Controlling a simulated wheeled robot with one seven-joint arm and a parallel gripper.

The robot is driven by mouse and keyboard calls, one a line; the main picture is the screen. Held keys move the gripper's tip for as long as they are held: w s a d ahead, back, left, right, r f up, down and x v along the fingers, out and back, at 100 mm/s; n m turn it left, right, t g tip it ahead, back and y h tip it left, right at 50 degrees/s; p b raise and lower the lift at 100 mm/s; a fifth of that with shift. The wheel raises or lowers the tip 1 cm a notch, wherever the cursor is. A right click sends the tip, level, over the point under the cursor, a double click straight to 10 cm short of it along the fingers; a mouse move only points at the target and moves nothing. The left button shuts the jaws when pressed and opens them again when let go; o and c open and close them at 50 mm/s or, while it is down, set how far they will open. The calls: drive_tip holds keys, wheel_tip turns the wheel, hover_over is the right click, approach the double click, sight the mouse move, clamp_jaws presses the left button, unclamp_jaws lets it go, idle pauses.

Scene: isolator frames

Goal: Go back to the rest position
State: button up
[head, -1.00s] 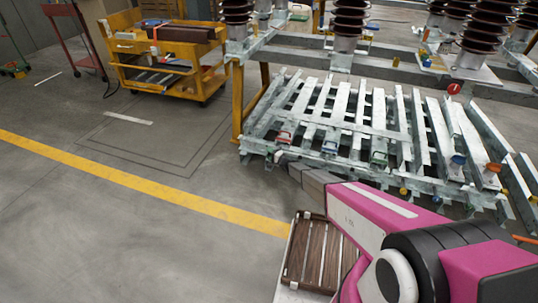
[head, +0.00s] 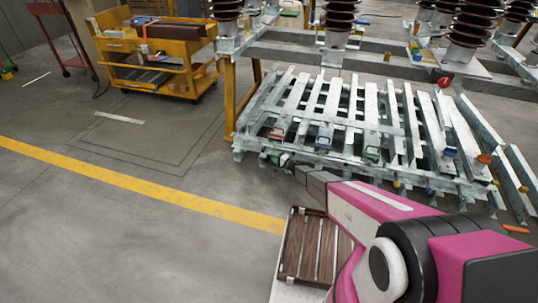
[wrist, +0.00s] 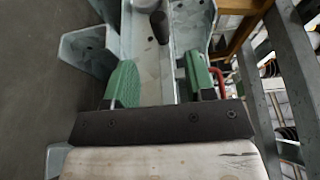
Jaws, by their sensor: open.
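My gripper (wrist: 160,82) shows in the wrist view as two green-padded fingers set apart, with nothing held between them. A dark peg-like piece (wrist: 158,27) on a pale metal part lies ahead, beyond the fingertips; I cannot tell whether anything touches. In the head view my pink and grey arm reaches from the lower right up to the near edge of the stacked metal frames (head: 330,120). Its tip, with the gripper, is small there, close to the frames' lower left corner, and its fingers are hard to make out.
A slatted wooden panel (head: 290,245) on a pale surface lies below my arm. A yellow cart (head: 150,75) stands at the back left and a red trolley (head: 65,35) beyond it. Tall dark insulators (head: 340,15) stand behind the frames. The left floor, crossed by a yellow line (head: 130,181), is clear.

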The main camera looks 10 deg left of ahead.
drive_tip(key=shift+s+d, duration=0.3)
drive_tip(key=shift+d, duration=0.25)
drive_tip(key=s+d+r+n+g+h, duration=0.25)
drive_tip(key=s+d+r, duration=0.4)
drive_tip(key=r, duration=0.35)
drive_tip(key=s+d+r+n+g+h, duration=0.1)
drive_tip(key=s+d+r+n+g, duration=0.25)
drive_tip(key=s+d+r, duration=0.5)
drive_tip(key=s+d+r+g+h, duration=0.1)
drive_tip(key=s+d+r+h, duration=0.5)
drive_tip(key=s+d+r, duration=0.4)
drive_tip(key=s+d+r+g+h, duration=0.1)
drive_tip(key=s+d+r+h, duration=0.5)
drive_tip(key=s+d+r, duration=0.4)
drive_tip(key=s+d, duration=0.1)
drive_tip(key=d, duration=0.5)
drive_tip(key=shift+s+r+m, duration=0.15)
drive_tip(key=shift+s+m, duration=0.1)
drive_tip(key=shift+m, duration=0.05)
